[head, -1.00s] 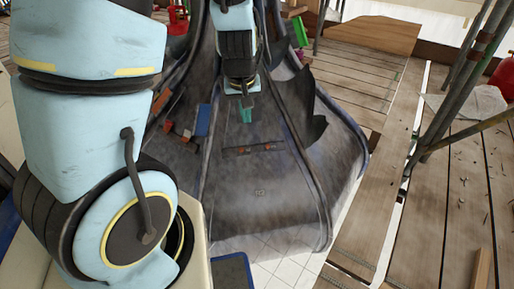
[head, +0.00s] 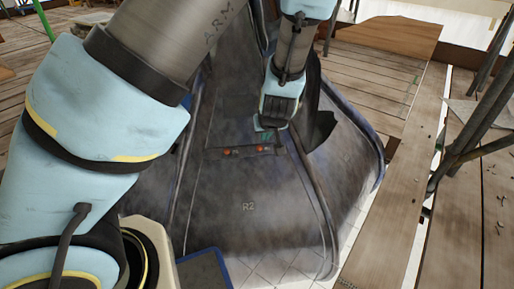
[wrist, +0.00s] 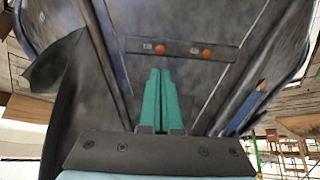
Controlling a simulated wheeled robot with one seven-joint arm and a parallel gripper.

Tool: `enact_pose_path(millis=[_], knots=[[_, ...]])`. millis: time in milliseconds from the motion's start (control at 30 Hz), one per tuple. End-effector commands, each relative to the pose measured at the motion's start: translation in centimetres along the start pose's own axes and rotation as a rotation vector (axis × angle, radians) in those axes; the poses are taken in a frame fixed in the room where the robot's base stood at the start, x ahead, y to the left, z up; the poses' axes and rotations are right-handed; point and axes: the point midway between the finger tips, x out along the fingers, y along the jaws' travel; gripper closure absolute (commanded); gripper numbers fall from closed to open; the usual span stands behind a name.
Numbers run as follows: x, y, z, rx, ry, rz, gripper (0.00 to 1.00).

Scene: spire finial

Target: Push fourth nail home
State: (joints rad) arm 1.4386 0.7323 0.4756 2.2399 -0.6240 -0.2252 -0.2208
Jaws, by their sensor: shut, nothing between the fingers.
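A dark metal strip (head: 246,151) crosses the grey spire panel (head: 215,185), and two orange nail heads show on it. The left nail head (head: 228,152) and the right nail head (head: 265,148) are apart. In the wrist view the strip (wrist: 180,58) bears one nail head (wrist: 160,49) and another nail head (wrist: 207,53), each beside a small pale mark. I cannot tell which is the fourth nail or how far either stands out. My gripper (wrist: 161,71) has its teal fingers shut and empty, pointing toward the strip. In the head view it hangs just above the strip's right end.
A curled dark metal flap (head: 319,132) stands right of my gripper, beside a raised rib (head: 310,180). Scaffold poles (head: 478,125) rise at the right above wooden planks (head: 400,185). The lower panel, marked R2, is clear.

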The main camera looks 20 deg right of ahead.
Motion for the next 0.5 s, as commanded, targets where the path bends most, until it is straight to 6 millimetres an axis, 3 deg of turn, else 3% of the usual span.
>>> enact_pose_path(millis=[300,500], knots=[[0.2,-0.1,0.0,0.000,-0.001,-0.001,1.00],[2.6,-0.2,0.2,-0.001,-0.002,-0.003,1.00]])
